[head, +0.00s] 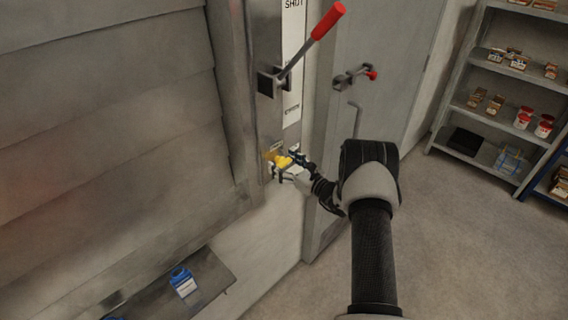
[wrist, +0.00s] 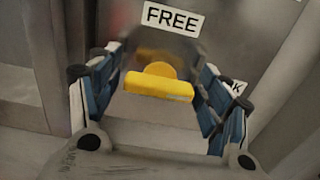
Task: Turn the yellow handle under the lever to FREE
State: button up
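The yellow handle (head: 284,161) is on the grey wall panel, below the lever (head: 312,45) with the red grip. In the wrist view the yellow handle (wrist: 158,86) shows a round hub and a bar lying nearly level, its right end slightly lower. The FREE label (wrist: 172,18) is above it. A second label (wrist: 236,88) at the right is mostly hidden by a finger; only a K shows. My gripper (wrist: 158,92) is open, with a finger on each side of the handle and gaps between. In the head view my gripper (head: 290,168) is at the handle.
A grey door (head: 375,75) with a red-tipped latch (head: 370,75) is right of the panel. Shelves (head: 500,85) with small goods stand at the far right. A low bench (head: 215,275) with a blue item (head: 182,281) is at lower left. The floor at right is clear.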

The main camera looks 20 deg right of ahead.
jog(key=c, duration=0.8)
jog(key=shift+c, duration=0.2)
jog(key=shift+b, duration=0.3)
jog(key=n+b, duration=0.3)
jog(key=n, duration=0.1)
jog(key=shift+f+b, duration=0.2)
jog(key=shift+b, duration=0.15)
jog(key=n+b, duration=0.4)
jog(key=shift+a+b, duration=0.1)
jog(key=shift+b, duration=0.3)
jog(key=n+b, duration=0.2)
jog(key=n, duration=0.2)
jog(key=shift+s, duration=0.1)
jog(key=n, duration=0.5)
jog(key=shift+n, duration=0.4)
